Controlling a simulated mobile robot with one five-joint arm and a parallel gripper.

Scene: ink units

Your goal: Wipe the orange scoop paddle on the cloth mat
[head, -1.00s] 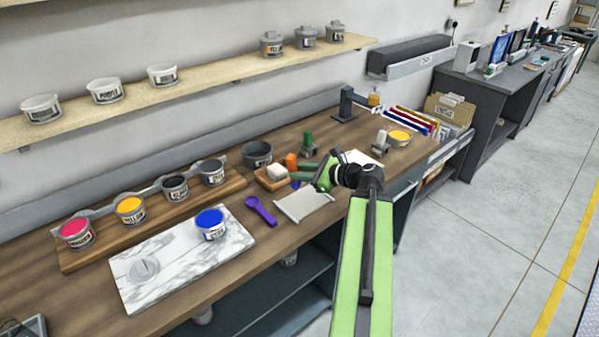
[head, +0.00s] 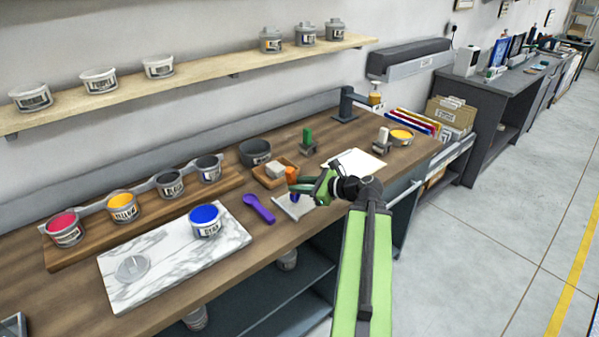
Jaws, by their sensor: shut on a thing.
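The orange scoop paddle (head: 292,174) is upright in my gripper (head: 298,187), with its orange top showing above the green jaws. A small blue patch (head: 295,198) shows at its lower end, below the jaws. My gripper is shut on the paddle. The pale grey cloth mat (head: 286,211) lies at the bench's front edge, directly under the paddle. The blue end overlaps the mat in the picture; I cannot tell if it touches. My gripper and wrist hide part of the mat.
A purple scoop (head: 259,209) lies left of the mat. A wooden tray (head: 265,181) with a pale block sits behind it. An open blue ink can (head: 206,221) stands on a marble slab (head: 150,277). A dark bowl (head: 255,153) and a white sheet (head: 354,163) are farther back.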

